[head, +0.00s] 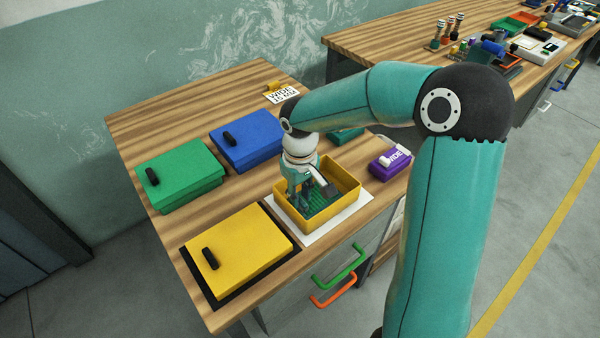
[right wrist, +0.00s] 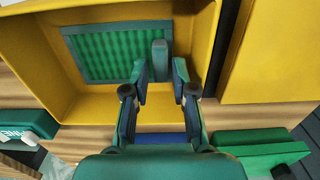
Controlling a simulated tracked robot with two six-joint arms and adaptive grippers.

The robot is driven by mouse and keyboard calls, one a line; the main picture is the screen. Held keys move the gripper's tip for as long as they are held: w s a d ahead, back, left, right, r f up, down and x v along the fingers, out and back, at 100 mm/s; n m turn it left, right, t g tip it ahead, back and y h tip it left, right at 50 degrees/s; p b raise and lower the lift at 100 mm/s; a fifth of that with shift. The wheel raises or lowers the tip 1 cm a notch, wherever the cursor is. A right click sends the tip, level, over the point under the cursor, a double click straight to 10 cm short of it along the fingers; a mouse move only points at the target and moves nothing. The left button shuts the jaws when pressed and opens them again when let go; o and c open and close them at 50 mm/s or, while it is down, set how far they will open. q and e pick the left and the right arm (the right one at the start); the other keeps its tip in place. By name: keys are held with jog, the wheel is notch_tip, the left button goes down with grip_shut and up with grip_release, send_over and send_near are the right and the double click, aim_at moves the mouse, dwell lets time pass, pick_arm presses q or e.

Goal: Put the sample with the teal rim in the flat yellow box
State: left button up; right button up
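A green ribbed sample (right wrist: 105,52) with a dark teal-looking rim lies in an open yellow box (right wrist: 45,70). A grey-teal upright tab (right wrist: 160,58) stands at its right edge in the right wrist view. My right gripper (right wrist: 160,76) is open, with a finger on each side of the tab and gaps showing. In the head view my right gripper (head: 303,200) reaches down into the open yellow box (head: 345,192), partly hiding the sample (head: 322,202). A flat yellow box with its lid on (head: 245,250) sits on a black mat. My left gripper is not in view.
Closed green (head: 180,175) and blue (head: 247,140) boxes stand behind. A purple block (head: 388,166) lies right of the open box, which stands on a white mat (head: 318,234). A sign (head: 282,95) is at the back. The table's back left is clear.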

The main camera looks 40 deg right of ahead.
notch_tip(320, 180, up, 11)
jog(key=shift+f, duration=0.15)
dwell(0.5)
